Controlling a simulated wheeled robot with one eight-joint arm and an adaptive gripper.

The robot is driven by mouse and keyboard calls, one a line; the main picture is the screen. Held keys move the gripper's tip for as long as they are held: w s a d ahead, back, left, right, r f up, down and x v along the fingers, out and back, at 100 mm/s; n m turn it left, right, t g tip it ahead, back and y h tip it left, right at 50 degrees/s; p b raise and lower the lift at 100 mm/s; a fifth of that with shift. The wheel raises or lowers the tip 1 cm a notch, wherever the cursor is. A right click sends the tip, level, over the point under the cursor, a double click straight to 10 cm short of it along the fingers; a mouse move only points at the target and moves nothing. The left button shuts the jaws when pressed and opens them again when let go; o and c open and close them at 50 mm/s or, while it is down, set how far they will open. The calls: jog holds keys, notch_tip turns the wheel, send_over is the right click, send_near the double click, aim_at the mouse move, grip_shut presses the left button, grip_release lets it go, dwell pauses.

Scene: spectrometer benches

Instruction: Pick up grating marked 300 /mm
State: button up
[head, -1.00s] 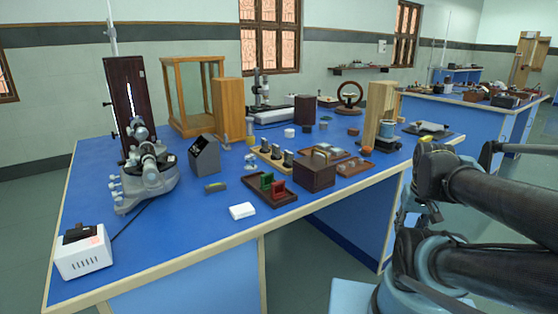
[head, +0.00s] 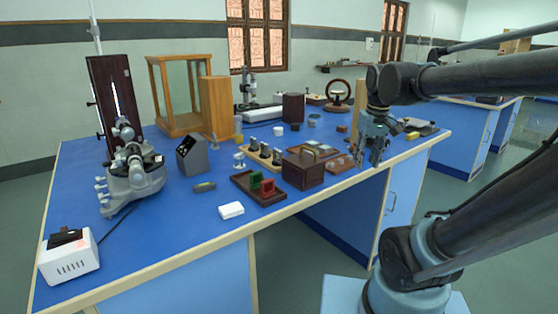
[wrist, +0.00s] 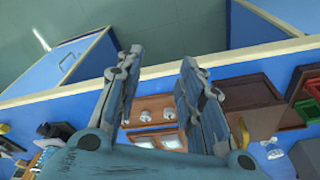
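No 300 /mm mark is readable. Two small framed plates (head: 322,148) lie in a shallow wooden tray (head: 298,149); the wrist view shows pale framed windows (wrist: 168,141) beyond my fingers. Red (head: 268,187) and green (head: 256,180) upright pieces stand in a dark tray (head: 243,189); I cannot tell whether either is a grating. My gripper (head: 372,161) hangs over the bench's right front edge, beside the small tray with round discs (head: 341,164). In the wrist view my gripper (wrist: 163,56) has its fingers well apart, with nothing between them.
A brown box with a handle (head: 303,172) stands between the dark tray and the small tray. A tall wooden block (head: 364,115) stands behind my gripper. A spectrometer (head: 130,175), a white lamp box (head: 70,258) and a white block (head: 231,210) are left.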

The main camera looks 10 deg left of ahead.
jog(key=w+a+r+n, duration=0.1)
jog(key=w+a+r, duration=0.25)
jog(key=a, duration=0.25)
jog(key=w+a+r+n, duration=0.2)
jog(key=w+a+r, duration=0.15)
jog(key=a, duration=0.25)
jog(key=n, duration=0.3)
send_near(278, 150)
jog(key=shift+g, duration=0.4)
jog(key=f, duration=0.3)
jog(key=w+f, duration=0.1)
jog(key=f, duration=0.6)
jog(key=shift+w+a+f, duration=0.15)
jog(key=shift+w+a, duration=0.1)
jog(key=shift+a, duration=0.05)
grip_shut()
